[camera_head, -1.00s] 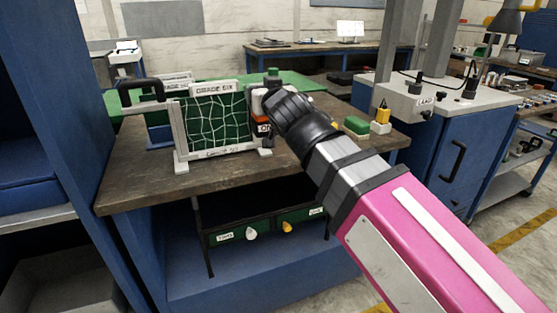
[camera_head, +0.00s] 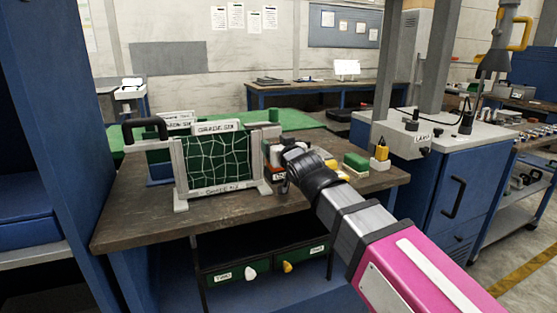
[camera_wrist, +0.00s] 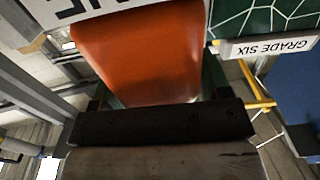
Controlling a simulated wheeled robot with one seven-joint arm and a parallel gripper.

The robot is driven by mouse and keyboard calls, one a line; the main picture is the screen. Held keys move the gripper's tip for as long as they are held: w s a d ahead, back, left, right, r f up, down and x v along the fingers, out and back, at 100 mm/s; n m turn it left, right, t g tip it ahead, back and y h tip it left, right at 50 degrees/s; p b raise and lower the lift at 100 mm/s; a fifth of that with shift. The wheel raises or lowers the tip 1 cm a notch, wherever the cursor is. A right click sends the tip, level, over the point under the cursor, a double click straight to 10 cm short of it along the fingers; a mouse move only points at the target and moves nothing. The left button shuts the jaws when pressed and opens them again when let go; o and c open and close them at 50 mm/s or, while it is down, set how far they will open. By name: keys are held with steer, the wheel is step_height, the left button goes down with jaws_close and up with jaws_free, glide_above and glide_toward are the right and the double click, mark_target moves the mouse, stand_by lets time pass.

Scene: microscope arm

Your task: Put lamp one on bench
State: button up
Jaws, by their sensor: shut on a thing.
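Lamp one (camera_head: 279,172) is mostly hidden behind my gripper in the head view; a dark red part and a bit of white label show. In the wrist view an orange body (camera_wrist: 140,55) fills the upper middle, under a white label ending in "NE", seen upside down. My gripper (camera_head: 288,163) is shut on lamp one, above the right part of the wooden bench (camera_head: 130,215). The fingertips are hidden in the head view. I cannot tell whether the lamp's foot touches the bench top.
A green netted panel (camera_head: 216,162) labelled "GRADE SIX" stands left of the lamp. A green block (camera_head: 355,160) and a yellow-topped piece (camera_head: 381,153) stand right. A blue cabinet (camera_head: 440,185) is further right. The bench's front left is clear.

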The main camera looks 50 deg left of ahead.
mark_target(274, 176)
steer(key=shift+w+f, duration=0.15)
steer(key=shift+f, duration=1.9)
steer(key=shift+f, duration=0.6)
steer(key=o, duration=1.3)
steer(key=shift+o, duration=0.2)
